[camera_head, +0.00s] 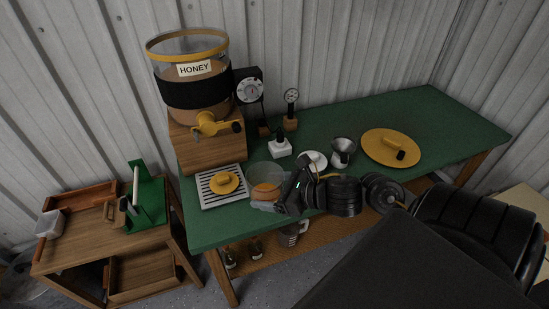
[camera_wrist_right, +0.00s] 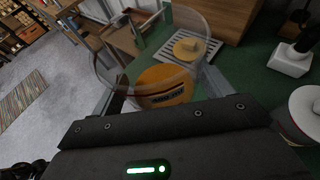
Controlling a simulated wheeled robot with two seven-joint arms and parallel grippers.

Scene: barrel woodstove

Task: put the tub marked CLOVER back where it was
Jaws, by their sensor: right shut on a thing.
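A clear round tub (camera_head: 265,178) with amber honey low inside is at the front of the green table, just right of the slatted tray. My right gripper (camera_head: 272,203) is shut on it. In the right wrist view the tub (camera_wrist_right: 150,48) sits between the two fingers (camera_wrist_right: 160,95), and a dark-lettered label shows on it; I cannot read the word. Whether its base touches the table I cannot tell. The left gripper is not in view.
The slatted tray (camera_head: 208,202) holds a yellow knobbed lid (camera_head: 224,184). Behind stands the HONEY tank (camera_head: 193,88) with its yellow tap (camera_head: 207,124). The table's far right is clear.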

